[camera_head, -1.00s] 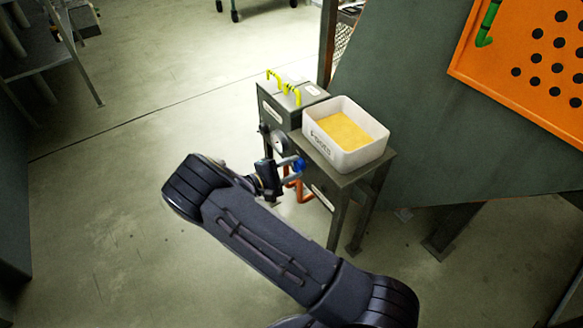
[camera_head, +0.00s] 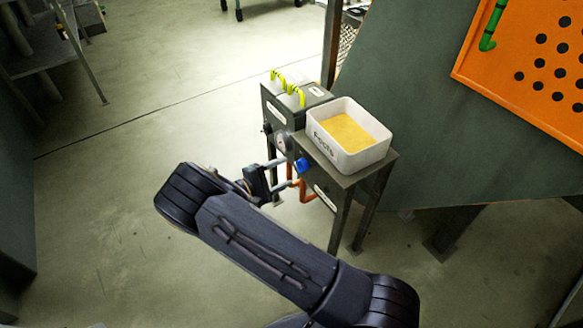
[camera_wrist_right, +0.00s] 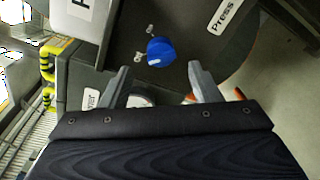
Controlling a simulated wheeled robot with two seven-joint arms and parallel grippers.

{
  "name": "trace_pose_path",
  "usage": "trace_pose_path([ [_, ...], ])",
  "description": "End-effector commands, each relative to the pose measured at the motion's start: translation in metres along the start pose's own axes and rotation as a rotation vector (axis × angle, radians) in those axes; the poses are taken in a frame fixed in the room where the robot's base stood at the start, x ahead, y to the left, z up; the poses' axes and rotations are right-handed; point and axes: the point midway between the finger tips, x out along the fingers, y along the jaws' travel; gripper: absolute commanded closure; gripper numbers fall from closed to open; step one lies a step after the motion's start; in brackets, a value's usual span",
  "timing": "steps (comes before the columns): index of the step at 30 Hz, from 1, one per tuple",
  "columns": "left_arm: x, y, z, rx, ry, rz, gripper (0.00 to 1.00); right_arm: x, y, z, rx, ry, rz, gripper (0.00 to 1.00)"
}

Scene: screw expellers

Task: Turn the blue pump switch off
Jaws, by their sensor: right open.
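The blue pump switch (camera_head: 302,165) is a round knob on the front of the dark grey press stand. In the right wrist view the blue knob (camera_wrist_right: 160,51) shows a white mark, with small "on/off" lettering beside it. My right gripper (camera_head: 281,171) is open and empty in front of the knob. In the right wrist view its two fingers (camera_wrist_right: 158,84) point toward the knob, which lies beyond and between the tips, apart from them. My left gripper is not in view.
A white bin (camera_head: 348,138) of yellow material stands on the press stand (camera_head: 345,180). Yellow handles (camera_head: 288,85) top the adjoining grey box. An orange pipe (camera_head: 306,192) is below the switch. An orange perforated panel (camera_head: 535,70) is at right. Open floor lies left.

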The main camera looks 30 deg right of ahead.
Motion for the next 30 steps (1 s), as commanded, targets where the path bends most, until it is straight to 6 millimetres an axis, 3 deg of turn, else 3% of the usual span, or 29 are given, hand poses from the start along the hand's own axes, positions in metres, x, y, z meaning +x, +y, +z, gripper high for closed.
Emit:
trace_pose_path([
  [3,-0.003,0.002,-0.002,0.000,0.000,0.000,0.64,-0.018,0.001,0.000,0.001,0.002,0.001,0.44],
  [9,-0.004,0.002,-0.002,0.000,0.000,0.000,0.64,-0.030,0.000,0.000,0.000,0.000,0.001,0.44],
  [24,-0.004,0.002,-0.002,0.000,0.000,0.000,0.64,-0.029,0.000,0.001,0.001,-0.003,-0.005,0.44],
  [30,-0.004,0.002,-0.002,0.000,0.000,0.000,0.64,-0.011,0.000,0.029,0.023,-0.036,-0.221,0.44],
])
